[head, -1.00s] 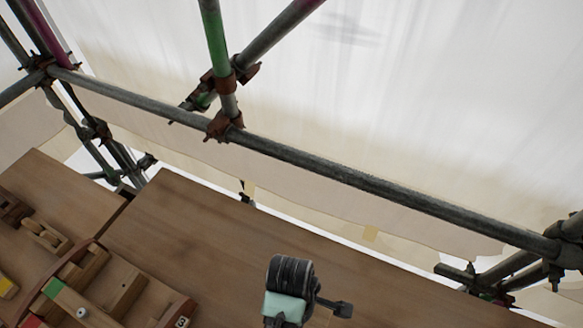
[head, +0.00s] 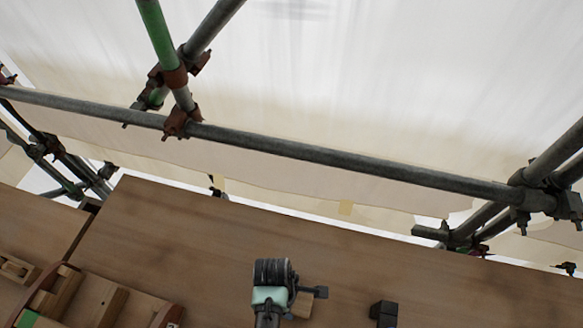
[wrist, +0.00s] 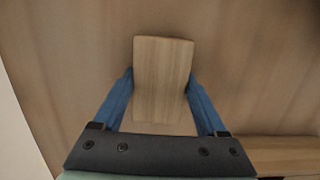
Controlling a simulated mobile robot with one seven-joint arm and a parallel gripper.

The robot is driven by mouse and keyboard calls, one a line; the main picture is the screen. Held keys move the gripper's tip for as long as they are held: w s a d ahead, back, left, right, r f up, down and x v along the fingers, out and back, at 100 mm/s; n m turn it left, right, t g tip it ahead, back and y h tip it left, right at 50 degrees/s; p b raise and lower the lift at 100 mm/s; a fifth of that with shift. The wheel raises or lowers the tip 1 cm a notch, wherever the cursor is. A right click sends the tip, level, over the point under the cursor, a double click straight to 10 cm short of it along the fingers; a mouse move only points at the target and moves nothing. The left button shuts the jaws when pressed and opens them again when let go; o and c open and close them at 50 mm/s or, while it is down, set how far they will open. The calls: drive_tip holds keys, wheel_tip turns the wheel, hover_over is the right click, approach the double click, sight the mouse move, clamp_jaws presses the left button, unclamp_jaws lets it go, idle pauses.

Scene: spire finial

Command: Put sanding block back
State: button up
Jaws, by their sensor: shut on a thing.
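My gripper (wrist: 160,80) is shut on a plain pale wooden block, which I take as the sanding block (wrist: 163,58). The blue fingers press on its two sides in the wrist view. In the head view the block (head: 303,305) shows only in small part beside the dark and mint end of my arm, near the bottom middle. Brown planks lie behind the block; I cannot tell whether it touches them. A wooden tray (head: 70,268) with dividers stands at the lower left of the head view, cut off by the frame, with wooden pieces in it.
A small black object (head: 384,312) stands on the planks (head: 230,240) to the right of my gripper. Scaffold tubes (head: 350,160) with clamps run along the back, before pale sheeting. The planks between tray and gripper look clear.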

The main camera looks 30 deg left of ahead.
drive_tip(key=shift+f, duration=0.2)
drive_tip(key=o, duration=1.2)
drive_tip(key=shift+o, duration=0.2)
drive_tip(key=shift+r, duration=0.15)
